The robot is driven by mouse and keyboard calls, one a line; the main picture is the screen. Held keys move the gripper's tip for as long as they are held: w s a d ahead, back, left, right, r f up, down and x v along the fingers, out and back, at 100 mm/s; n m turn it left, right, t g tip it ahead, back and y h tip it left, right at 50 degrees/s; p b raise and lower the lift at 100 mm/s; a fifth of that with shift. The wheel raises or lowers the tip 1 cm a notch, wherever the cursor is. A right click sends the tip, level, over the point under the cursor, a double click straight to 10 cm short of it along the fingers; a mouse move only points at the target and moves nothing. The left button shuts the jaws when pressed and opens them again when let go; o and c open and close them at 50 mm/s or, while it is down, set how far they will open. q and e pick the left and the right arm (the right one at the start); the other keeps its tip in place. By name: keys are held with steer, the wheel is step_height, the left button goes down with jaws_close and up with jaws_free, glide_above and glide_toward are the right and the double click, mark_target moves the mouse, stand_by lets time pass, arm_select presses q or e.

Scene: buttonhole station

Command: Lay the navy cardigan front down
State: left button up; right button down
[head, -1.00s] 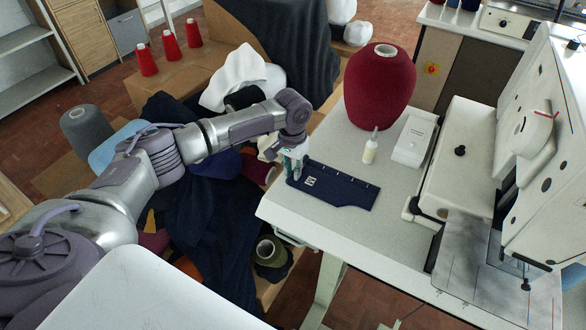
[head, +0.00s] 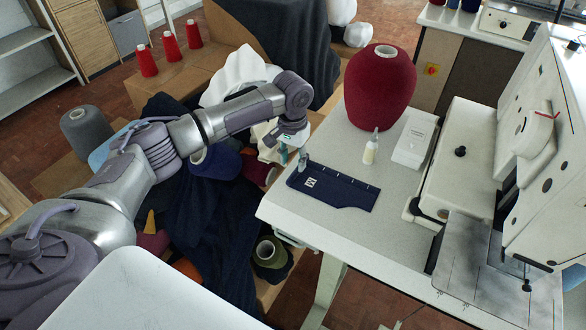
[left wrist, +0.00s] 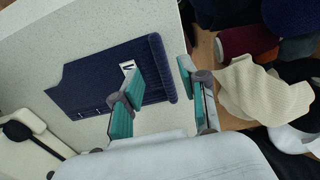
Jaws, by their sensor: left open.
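The navy cardigan front (head: 340,190) lies flat on the pale table, near its left edge. It is a dark knitted panel with a white label at one end and small white marks along one long edge. It also shows in the left wrist view (left wrist: 82,83). My left gripper (head: 293,158) is open and empty at the label end of the panel. In the left wrist view my left gripper (left wrist: 158,72) has its teal-padded fingers wide apart, one in front of the panel and the other past its end. My right gripper is not in view.
On the table (head: 300,220) stand a large dark red yarn cone (head: 380,88), a small white bottle (head: 370,150) and a white box (head: 413,140). A white sewing machine (head: 470,150) fills the right side. Garments and yarn cones are heaped left of the table.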

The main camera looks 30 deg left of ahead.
arm_select(q)
step_height(320, 180, up, 8)
steer(key=shift+f, duration=0.15)
stand_by(0.5)
